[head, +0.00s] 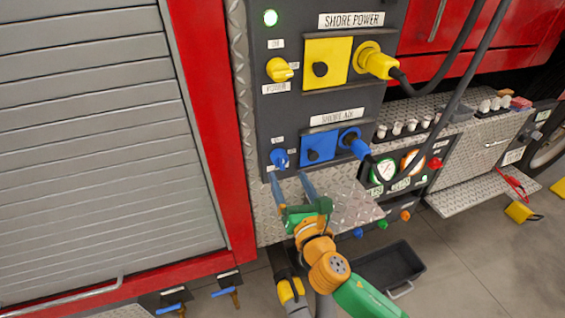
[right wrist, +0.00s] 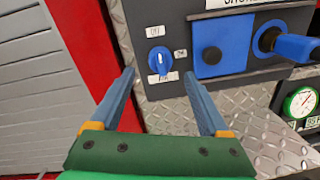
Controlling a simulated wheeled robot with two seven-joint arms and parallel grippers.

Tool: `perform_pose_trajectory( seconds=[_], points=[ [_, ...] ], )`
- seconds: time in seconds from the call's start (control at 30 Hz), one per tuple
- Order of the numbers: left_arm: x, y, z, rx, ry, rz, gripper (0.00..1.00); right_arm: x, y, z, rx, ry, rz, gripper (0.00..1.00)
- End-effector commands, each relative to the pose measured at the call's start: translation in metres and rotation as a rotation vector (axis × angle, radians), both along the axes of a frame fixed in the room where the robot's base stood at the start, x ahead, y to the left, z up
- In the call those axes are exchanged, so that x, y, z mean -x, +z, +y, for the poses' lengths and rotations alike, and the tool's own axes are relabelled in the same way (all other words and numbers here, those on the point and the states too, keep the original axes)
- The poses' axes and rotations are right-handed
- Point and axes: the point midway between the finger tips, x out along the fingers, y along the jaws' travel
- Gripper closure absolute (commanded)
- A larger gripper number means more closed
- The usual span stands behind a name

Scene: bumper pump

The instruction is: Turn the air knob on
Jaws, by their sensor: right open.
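The blue air knob (head: 279,158) sits on the dark panel, left of the blue shore air socket plate (head: 318,146). In the right wrist view the knob (right wrist: 160,59) has its white mark near vertical, with small labels around it. My right gripper (head: 290,178) is just below the knob in the head view. Its two blue-grey fingers (right wrist: 162,88) are open and empty, spread to either side below the knob, apart from it. My left gripper is not in view.
A blue plug (head: 353,143) with a dark cable is to the right. A diamond-plate ledge (head: 345,207) lies below. A black tray (head: 390,268) is on the floor.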

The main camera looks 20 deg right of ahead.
Motion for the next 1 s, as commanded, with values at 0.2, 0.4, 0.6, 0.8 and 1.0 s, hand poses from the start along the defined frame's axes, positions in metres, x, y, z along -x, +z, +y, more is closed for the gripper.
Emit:
perform_pose_trajectory(
  seconds=[0.2,0.4,0.6,0.8,1.0],
  points=[
    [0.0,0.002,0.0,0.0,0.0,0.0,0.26,-0.044,0.0,-0.001,-0.005,-0.002,0.001,0.21],
    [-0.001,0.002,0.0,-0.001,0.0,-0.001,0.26,-0.06,-0.001,-0.002,-0.007,0.0,0.005,0.21],
    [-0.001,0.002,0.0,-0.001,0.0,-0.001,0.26,-0.06,-0.002,-0.002,-0.007,0.0,0.005,0.23],
    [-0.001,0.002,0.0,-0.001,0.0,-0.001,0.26,-0.06,-0.002,-0.002,-0.008,0.001,0.006,0.77],
    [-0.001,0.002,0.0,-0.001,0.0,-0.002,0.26,-0.06,-0.002,-0.002,-0.01,0.001,0.006,1.0]
  ],
)
